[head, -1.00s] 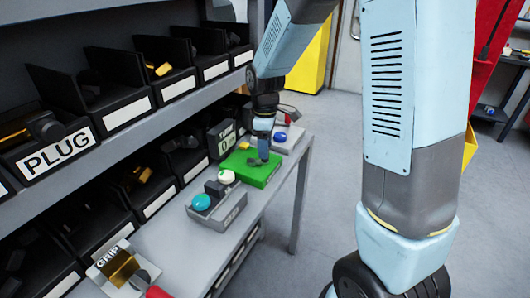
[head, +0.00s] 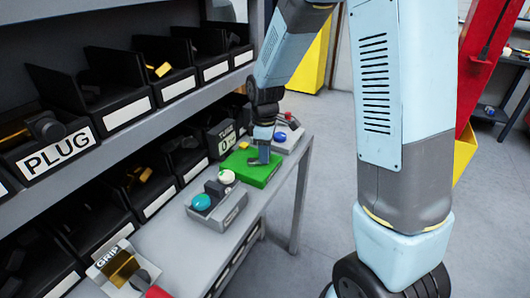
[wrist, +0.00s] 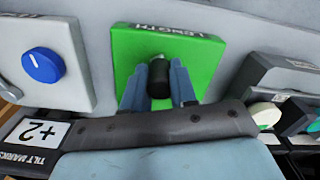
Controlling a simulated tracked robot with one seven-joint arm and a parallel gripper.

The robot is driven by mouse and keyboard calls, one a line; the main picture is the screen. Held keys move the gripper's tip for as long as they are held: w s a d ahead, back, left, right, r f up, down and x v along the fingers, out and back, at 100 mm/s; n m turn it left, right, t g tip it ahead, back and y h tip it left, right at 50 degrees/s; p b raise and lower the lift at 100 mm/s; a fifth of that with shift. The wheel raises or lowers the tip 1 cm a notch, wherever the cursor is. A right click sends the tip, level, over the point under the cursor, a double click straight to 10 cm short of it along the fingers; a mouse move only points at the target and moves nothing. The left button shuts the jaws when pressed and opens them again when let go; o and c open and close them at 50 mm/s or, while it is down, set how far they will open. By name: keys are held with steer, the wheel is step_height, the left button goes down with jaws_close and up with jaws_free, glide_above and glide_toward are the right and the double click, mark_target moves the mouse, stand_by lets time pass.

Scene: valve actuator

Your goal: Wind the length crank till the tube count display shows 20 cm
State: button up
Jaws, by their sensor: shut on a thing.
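The green length box (head: 262,175) stands on the bench, and in the wrist view its face (wrist: 205,55) reads LENGTH. The crank's dark knob (wrist: 158,76) stands out from that face. My gripper (head: 260,156) is down at the box. In the wrist view my gripper's (wrist: 159,88) two blue-grey fingers lie on either side of the knob, shut on it. The tube display (head: 222,140) sits behind the box on the left; it seems to show 0, but the small digits are hard to read. My gripper hides most of the crank in the head view.
A grey box with a teal knob (head: 201,202) stands in front of the green box. A grey box with a blue knob (head: 280,137) is beyond it. A tilt marks display (wrist: 45,133) reads +2. Shelves with black bins line the left.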

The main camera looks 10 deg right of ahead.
jaws_close()
steer(key=shift+s, duration=0.1)
